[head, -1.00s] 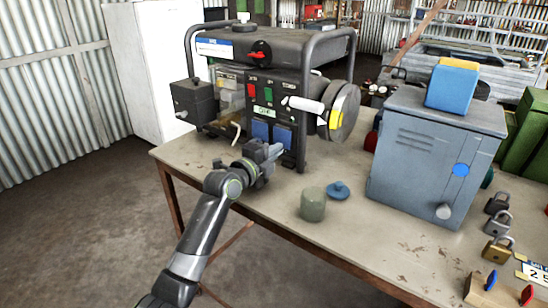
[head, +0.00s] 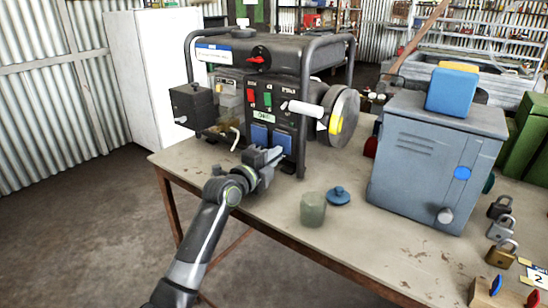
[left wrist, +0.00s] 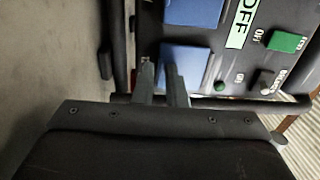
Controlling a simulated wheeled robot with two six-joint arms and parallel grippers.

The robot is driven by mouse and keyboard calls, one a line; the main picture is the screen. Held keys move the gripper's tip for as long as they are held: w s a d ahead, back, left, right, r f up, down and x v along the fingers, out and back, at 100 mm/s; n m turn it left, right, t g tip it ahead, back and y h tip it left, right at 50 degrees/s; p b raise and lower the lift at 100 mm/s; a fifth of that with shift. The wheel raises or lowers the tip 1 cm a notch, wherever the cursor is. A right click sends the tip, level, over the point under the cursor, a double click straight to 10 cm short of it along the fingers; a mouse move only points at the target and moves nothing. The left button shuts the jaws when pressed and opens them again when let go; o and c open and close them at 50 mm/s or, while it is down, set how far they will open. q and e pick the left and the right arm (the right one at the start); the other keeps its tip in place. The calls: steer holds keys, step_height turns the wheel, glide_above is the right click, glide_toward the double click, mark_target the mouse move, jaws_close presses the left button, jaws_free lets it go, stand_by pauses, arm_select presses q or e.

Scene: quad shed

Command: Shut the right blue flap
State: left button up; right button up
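The right blue flap (head: 282,138) is low on the front panel of the dark generator (head: 290,88), beside the left blue flap (head: 259,133). In the left wrist view the panel appears turned, with the right flap (left wrist: 187,65) below the left flap (left wrist: 192,12). My left gripper (head: 270,154) is just below and in front of the right flap. Its two fingers (left wrist: 162,78) show a narrow gap with nothing between them and overlap the flap's edge; contact is unclear. Both flaps look nearly flush, but their exact angle is hard to tell. My right gripper is out of view.
A frame tube (head: 302,120) stands close to the right of the flaps. A green canister (head: 313,209) and a blue lid (head: 338,196) are on the table right of my arm. A grey-blue metal box (head: 425,165) stands further right, near several padlocks.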

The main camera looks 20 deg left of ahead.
arm_select(q)
steer(key=shift+o, duration=1.3)
steer(key=v, duration=1.7)
steer(key=shift+s, duration=0.2)
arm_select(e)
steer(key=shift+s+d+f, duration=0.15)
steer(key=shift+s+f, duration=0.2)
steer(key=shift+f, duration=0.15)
arm_select(q)
steer(key=shift+a, duration=0.1)
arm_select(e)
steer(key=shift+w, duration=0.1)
